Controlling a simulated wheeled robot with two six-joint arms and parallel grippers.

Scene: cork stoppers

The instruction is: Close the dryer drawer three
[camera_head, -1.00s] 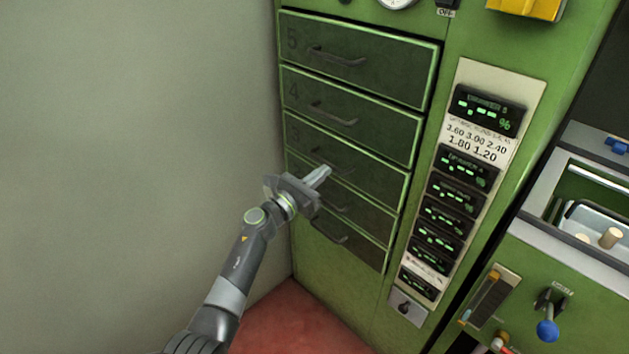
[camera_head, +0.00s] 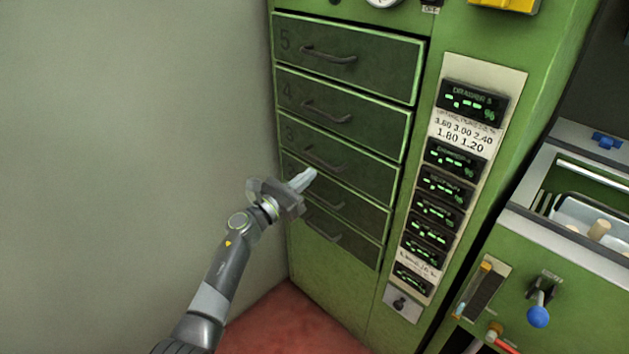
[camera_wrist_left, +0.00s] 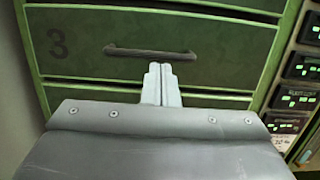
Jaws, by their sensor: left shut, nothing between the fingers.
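Drawer three (camera_head: 361,169) is a dark green front with a dark bar handle (camera_head: 324,161), in the middle of the green dryer cabinet's stack. It looks flush with the drawers above and below. In the left wrist view, drawer three (camera_wrist_left: 220,45) fills the top, with a "3" at its left and its handle (camera_wrist_left: 150,52) above my fingertips. My left gripper (camera_head: 308,175) is shut and empty, its fingers pointing at the cabinet just below that handle. I cannot tell whether the tips touch the front. My right gripper is not in view.
Drawers five (camera_head: 385,63) and four (camera_head: 375,120) are above, and two lower drawers are below. A display panel (camera_head: 455,185) is to the right, with a blue-knobbed lever (camera_head: 538,316) beyond it. A bare grey wall (camera_head: 130,150) stands at the left.

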